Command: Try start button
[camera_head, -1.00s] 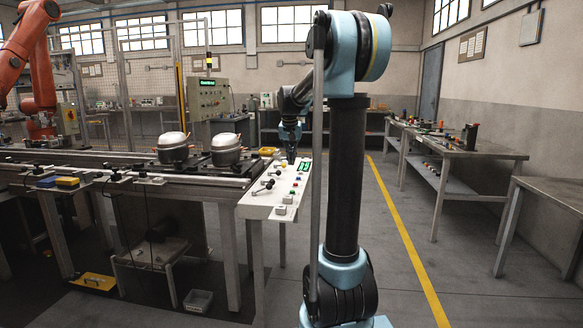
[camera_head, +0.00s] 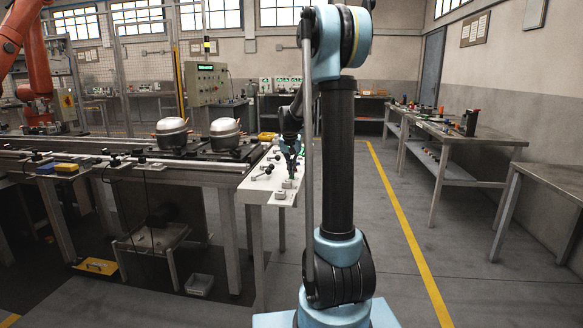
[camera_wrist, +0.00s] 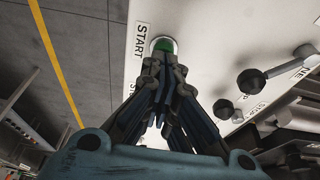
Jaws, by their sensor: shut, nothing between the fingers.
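The green start button (camera_wrist: 163,44) sits on the white control panel (camera_wrist: 205,30) beside a printed START label (camera_wrist: 141,40) in the wrist view. My gripper (camera_wrist: 164,62) is shut and empty. Its fingertips overlap the near edge of the button in the picture; I cannot tell whether they touch it. In the head view the white panel (camera_head: 254,191) stands at the right end of the conveyor, and my gripper (camera_head: 291,174) points down over its right side. My arm hides part of the panel, and I cannot make out the start button there.
Black-knobbed levers (camera_wrist: 252,81) stand on the panel to the right of my gripper, with a STOP label near them. Two compressors (camera_head: 172,134) (camera_head: 225,133) sit on the conveyor left of the panel. Workbenches (camera_head: 450,140) line the right wall, with open floor between.

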